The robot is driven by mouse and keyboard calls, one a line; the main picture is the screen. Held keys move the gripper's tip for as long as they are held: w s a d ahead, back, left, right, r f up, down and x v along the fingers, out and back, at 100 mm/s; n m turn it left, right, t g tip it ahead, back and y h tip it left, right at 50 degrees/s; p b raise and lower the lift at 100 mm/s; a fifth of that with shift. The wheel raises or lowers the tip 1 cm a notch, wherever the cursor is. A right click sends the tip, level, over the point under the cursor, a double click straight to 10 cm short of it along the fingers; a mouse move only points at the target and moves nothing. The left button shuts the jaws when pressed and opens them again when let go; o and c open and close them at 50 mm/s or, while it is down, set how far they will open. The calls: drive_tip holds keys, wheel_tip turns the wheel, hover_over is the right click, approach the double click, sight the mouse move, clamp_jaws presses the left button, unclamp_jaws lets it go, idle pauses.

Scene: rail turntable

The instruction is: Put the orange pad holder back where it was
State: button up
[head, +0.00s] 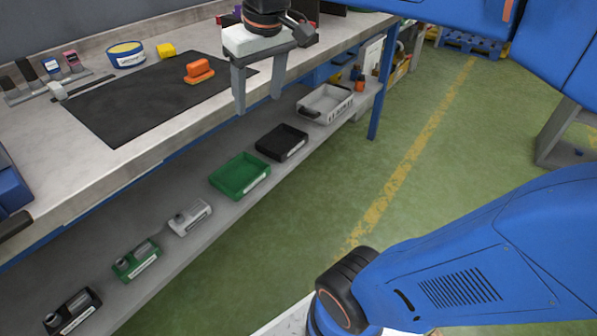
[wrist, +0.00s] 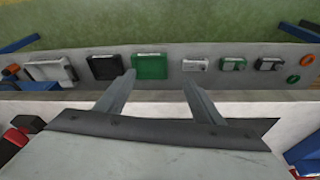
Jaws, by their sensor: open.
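The orange pad holder (head: 198,71) is a small block with a raised grip. It sits on the black mat (head: 130,98) on the workbench, near the mat's far right part. My gripper (head: 258,104) is open and empty, to the right of the pad holder and apart from it, by the bench's front edge. In the wrist view, my gripper (wrist: 158,76) has its two fingers spread with nothing between them. I cannot make out the pad holder in the wrist view.
A blue and yellow round tub (head: 125,54), a yellow block (head: 166,50) and a rack (head: 55,82) with several small items stand behind the mat. The lower shelf holds a green tray (head: 240,176), a black tray (head: 282,142) and a grey crate (head: 325,104). The floor in front is clear.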

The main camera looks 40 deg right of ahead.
drive_tip(key=s+d+f+m+t, duration=0.1)
drive_tip(key=s+f, duration=1.1)
drive_tip(key=f, duration=0.3)
drive_tip(key=shift+d+f+t, duration=0.25)
drive_tip(key=shift+d+t, duration=0.05)
drive_tip(key=shift+t, duration=0.1)
